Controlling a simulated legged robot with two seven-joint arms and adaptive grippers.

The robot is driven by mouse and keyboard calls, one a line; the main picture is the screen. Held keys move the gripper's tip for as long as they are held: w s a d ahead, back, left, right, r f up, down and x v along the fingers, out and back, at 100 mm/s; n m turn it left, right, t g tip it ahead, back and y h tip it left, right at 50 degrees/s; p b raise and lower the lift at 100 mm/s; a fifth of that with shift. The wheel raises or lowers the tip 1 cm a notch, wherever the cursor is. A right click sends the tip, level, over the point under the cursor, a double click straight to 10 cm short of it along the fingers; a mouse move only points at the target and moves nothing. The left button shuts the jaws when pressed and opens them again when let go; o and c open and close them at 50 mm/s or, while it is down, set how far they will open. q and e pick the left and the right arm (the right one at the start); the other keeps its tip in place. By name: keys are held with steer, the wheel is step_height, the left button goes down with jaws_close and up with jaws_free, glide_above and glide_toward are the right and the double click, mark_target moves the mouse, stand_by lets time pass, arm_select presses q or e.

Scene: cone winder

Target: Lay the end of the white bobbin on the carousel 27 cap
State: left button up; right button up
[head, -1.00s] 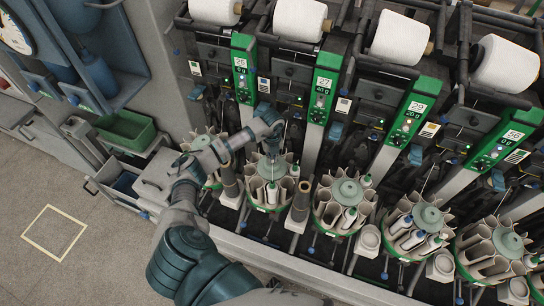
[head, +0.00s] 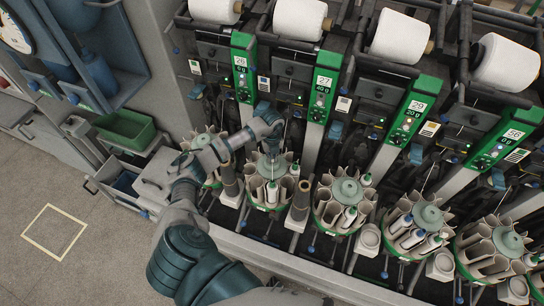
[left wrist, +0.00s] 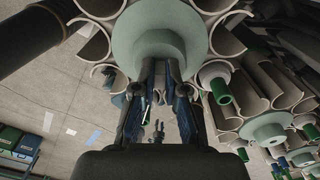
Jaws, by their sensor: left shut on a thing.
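The carousel 27 (head: 262,205) stands below the 27 sign, with a round pale green cap (head: 271,170) in its middle. In the left wrist view the cap (left wrist: 148,45) fills the top centre. A white bobbin (head: 272,192) stands upright in a front pocket of this carousel. My left gripper (head: 271,157) points down at the cap from above. In the left wrist view its fingertips (left wrist: 160,66) are at the cap's edge; I cannot tell whether they touch it. It is shut on the yarn end, too thin to make out.
Neighbouring carousels (head: 345,195) with bobbins stand to the right, and another (head: 208,150) to the left. A brown upright tube (head: 300,200) stands close to the right of carousel 27. Green sign posts rise behind. The floor at left is clear.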

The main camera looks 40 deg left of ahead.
stand_by(0.3)
arm_select(q)
steer(key=o, duration=1.2)
steer(key=shift+r, duration=0.1)
steer(key=shift+r+p, duration=2.7)
steer(key=shift+r, duration=0.7)
